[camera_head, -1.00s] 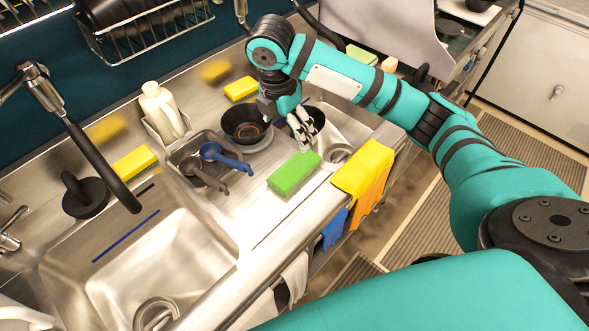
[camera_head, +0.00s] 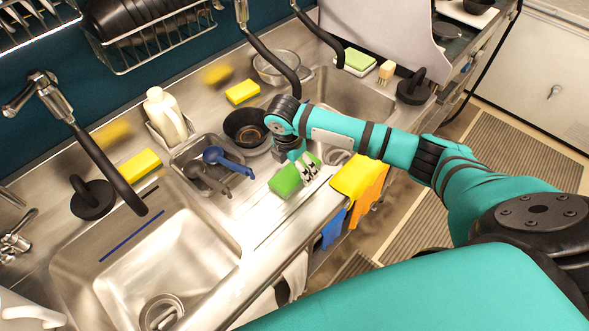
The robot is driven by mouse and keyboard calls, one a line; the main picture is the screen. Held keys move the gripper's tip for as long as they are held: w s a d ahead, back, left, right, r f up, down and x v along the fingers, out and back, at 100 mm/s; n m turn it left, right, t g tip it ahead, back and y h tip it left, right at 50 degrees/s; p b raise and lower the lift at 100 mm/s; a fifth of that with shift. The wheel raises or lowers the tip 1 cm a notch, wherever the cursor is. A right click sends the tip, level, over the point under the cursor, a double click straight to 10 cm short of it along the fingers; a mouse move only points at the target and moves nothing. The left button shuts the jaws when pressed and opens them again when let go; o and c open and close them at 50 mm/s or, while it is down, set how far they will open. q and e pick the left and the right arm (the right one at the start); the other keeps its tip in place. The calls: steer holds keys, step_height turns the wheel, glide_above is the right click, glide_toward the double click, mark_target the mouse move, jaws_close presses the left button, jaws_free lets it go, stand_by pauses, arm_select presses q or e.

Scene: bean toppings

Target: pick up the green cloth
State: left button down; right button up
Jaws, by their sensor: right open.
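The green cloth (camera_head: 284,184) is a block-like bright green piece lying on the steel counter near its front edge, left of a yellow cloth. My right gripper (camera_head: 309,170) points down at the cloth's right end. Its fingers are apart and appear to hold nothing. The gripper and wrist hide the cloth's far right corner, and I cannot tell whether the fingers touch it. My left gripper is out of the picture.
A yellow cloth (camera_head: 352,178) and an orange one (camera_head: 369,190) hang over the front edge. A black bowl (camera_head: 243,127) and a tray with a blue scoop (camera_head: 228,162) stand behind and left.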

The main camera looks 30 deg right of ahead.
steer(key=shift+d+f, duration=0.2)
steer(key=shift+f, duration=1.05)
steer(key=c, duration=1.3)
steer(key=shift+o, duration=0.2)
steer(key=shift+w+r, duration=0.1)
steer(key=shift+r, duration=0.45)
step_height(320, 180, up, 2)
steer(key=shift+r+b, duration=0.25)
steer(key=shift+b, duration=0.65)
steer(key=s+a+b, duration=0.1)
steer(key=s, duration=0.4)
steer(key=s+a+r+b, duration=0.1)
steer(key=s+a, duration=0.1)
steer(key=s, duration=0.3)
steer(key=s+a+b, duration=0.1)
steer(key=s, duration=0.4)
steer(key=shift+s+a+r, duration=0.2)
steer(key=shift+a+r, duration=0.05)
steer(key=shift+a, duration=0.15)
